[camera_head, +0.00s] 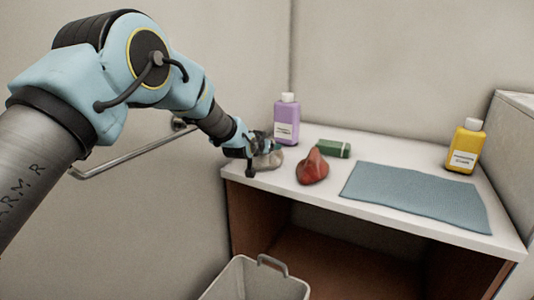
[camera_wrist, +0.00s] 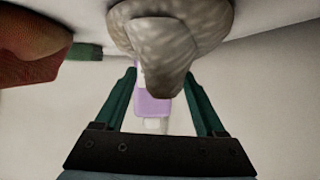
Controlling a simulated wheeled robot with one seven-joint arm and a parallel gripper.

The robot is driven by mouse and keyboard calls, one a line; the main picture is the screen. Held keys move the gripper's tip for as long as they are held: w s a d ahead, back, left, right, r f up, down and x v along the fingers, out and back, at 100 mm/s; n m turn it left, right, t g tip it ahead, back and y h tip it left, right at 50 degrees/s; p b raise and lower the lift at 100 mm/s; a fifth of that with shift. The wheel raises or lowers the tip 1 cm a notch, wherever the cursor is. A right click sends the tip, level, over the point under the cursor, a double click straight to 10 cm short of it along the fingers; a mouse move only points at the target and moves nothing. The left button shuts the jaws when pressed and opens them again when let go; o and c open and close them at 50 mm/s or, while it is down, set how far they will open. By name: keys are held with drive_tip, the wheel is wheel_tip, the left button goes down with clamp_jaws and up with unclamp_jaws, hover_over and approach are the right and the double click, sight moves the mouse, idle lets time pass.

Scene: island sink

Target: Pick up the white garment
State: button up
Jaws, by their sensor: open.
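The white garment (camera_head: 270,161) is a small pale grey-white bundle near the left end of the white counter. It also shows in the wrist view (camera_wrist: 180,40), large and crumpled, with a rounded fold hanging between the two fingers. My gripper (camera_head: 262,146) is at the garment, partly hiding it in the head view. In the wrist view my gripper (camera_wrist: 162,76) has its teal fingers spread, one on each side of the fold, with visible gaps. Whether a fingertip touches the cloth is unclear.
A red crumpled garment (camera_head: 312,167) lies just right of the white one, with a green object (camera_head: 333,149) behind it. A purple bottle (camera_head: 287,120) stands behind. A blue mat (camera_head: 415,194) and a yellow bottle (camera_head: 465,146) are at right. A bin (camera_head: 255,284) stands below.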

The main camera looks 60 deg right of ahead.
drive_tip(key=shift+p+x, duration=0.4)
drive_tip(key=shift+x, duration=1.15)
drive_tip(key=shift+w, duration=0.1)
drive_tip(key=shift+c, duration=0.2)
clamp_jaws()
